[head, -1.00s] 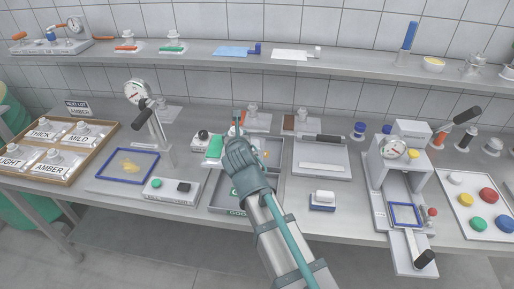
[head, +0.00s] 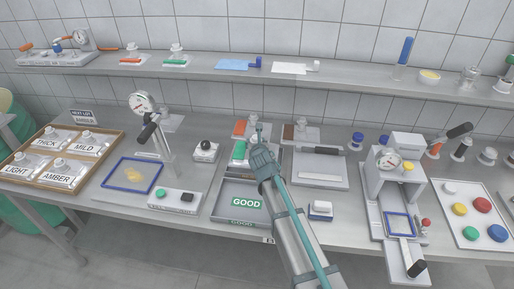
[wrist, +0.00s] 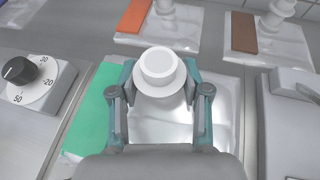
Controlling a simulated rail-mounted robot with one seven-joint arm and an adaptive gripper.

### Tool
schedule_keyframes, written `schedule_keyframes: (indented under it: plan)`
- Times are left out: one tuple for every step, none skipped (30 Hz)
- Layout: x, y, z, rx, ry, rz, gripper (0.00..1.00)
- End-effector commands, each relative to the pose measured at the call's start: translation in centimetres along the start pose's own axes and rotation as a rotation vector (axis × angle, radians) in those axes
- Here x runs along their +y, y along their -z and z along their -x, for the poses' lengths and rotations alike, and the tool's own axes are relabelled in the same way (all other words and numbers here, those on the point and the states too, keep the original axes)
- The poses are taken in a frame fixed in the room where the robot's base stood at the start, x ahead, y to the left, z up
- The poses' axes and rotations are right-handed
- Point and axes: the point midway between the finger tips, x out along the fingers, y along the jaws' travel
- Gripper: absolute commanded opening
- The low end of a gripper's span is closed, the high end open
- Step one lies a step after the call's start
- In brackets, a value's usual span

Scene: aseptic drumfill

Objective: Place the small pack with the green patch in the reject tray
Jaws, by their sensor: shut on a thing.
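My gripper (wrist: 159,105) is shut on the spout of the small pack with the green patch, below its white cap (wrist: 158,66). The green patch (wrist: 88,118) shows left of the fingers, and the clear pouch lies below and to the right. In the head view the green patch (head: 239,150) is just left of my gripper (head: 259,138), at the rear tray behind the GOOD tray (head: 222,212). My arm covers part of both trays. I cannot read a reject label, nor tell whether the pack touches the tray floor.
Packs with an orange patch (wrist: 134,15) and a brown patch (wrist: 244,32) lie just behind. A dial box (wrist: 30,82) stands close at left and a flat grey plate device (head: 318,170) at right. The GOOD tray's visible floor is empty.

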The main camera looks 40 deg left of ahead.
Motion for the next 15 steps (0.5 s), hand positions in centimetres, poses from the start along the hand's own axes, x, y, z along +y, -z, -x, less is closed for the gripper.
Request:
schedule_keyframes:
  plan:
    - [-0.1, 0.0, -0.3, -0.001, 0.0, 0.0, 0.11]
    - [-0.1, 0.1, -0.4, -0.001, 0.0, 0.0, 0.11]
    - [-0.1, 0.2, -0.5, -0.001, 0.0, 0.0, 0.11]
    - [-0.2, 0.3, -0.6, -0.001, 0.0, 0.0, 0.11]
    - [-0.2, 0.3, -0.8, -0.001, 0.0, 0.0, 0.11]
    - [-0.3, 0.5, -1.0, 0.0, 0.0, 0.0, 0.11]
    - [-0.4, 0.7, -1.3, 0.001, 0.0, 0.0, 0.11]
    - [-0.5, 0.8, -1.6, 0.001, 0.001, 0.0, 0.11]
    - [-0.5, 1.2, -1.8, 0.001, 0.0, 0.001, 0.11]
    - [-0.5, 1.6, -1.9, 0.001, 0.0, 0.001, 0.11]
    - [-0.5, 1.9, -2.0, 0.001, 0.0, 0.001, 0.11]
    - [-0.5, 2.5, -2.2, 0.002, 0.0, 0.001, 0.11]
    - [-0.5, 2.9, -2.4, 0.002, 0.0, 0.001, 0.11]
    - [-0.5, 3.1, -2.5, 0.001, 0.0, 0.001, 0.11]
    - [-0.5, 3.4, -2.6, 0.0, 0.0, 0.001, 0.11]
